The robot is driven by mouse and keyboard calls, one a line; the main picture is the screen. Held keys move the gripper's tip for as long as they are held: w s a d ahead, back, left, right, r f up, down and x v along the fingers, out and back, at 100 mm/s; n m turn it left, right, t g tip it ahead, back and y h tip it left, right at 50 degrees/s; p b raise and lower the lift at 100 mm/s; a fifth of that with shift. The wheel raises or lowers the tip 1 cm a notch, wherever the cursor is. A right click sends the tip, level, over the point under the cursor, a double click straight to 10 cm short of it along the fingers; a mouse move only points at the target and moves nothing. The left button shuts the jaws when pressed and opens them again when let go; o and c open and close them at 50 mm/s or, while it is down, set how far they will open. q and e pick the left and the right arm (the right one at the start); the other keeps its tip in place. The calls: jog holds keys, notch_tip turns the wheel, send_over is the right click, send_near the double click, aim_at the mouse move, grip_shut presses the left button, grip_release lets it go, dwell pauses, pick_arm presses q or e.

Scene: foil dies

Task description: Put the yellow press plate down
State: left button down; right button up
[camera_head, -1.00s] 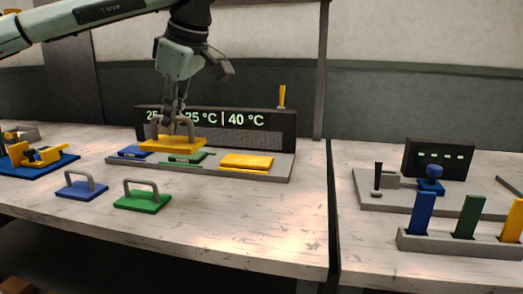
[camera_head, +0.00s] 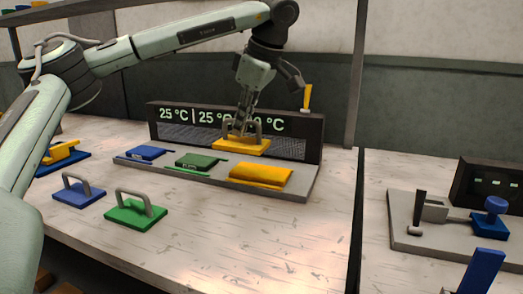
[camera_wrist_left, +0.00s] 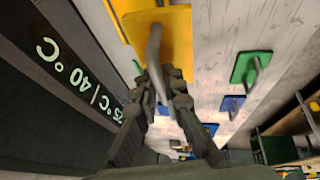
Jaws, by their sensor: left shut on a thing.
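My left gripper (camera_head: 242,122) is shut on the grey handle of the yellow press plate (camera_head: 241,147). It holds the plate, roughly level, above the back of the grey station (camera_head: 308,182), in front of the display. The plate hangs up and behind the yellow pad (camera_head: 261,174), which lies at the station's right end. In the left wrist view, the plate (camera_wrist_left: 177,32) and its handle sit at the fingers (camera_wrist_left: 158,80), with part of the yellow pad (camera_wrist_left: 122,12) beyond. My right gripper is out of view.
The station also bears a green pad (camera_head: 200,160) and a blue pad (camera_head: 146,153). A temperature display (camera_head: 210,116) stands behind. A green press plate (camera_head: 135,215) and a blue one (camera_head: 78,194) stand in front. The table's front right is clear.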

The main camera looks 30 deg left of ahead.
pick_arm(q)
jog(key=w+f, duration=0.2)
jog(key=w, duration=0.1)
jog(key=w+d+f, duration=0.1)
jog(key=w, duration=0.1)
jog(key=shift+w+d+f, duration=0.1)
jog(key=shift+w+f, duration=0.05)
jog(key=shift+w, duration=0.1)
notch_tip(320, 180, down, 4)
jog(key=shift+r, duration=0.2)
jog(key=shift+f, duration=0.2)
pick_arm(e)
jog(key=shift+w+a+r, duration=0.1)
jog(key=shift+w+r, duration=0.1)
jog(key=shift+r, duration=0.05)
pick_arm(q)
jog(key=c, duration=2.1)
grip_release()
jog(key=shift+f, duration=0.15)
jog(key=o, duration=0.5)
jog(key=shift+c, duration=0.2)
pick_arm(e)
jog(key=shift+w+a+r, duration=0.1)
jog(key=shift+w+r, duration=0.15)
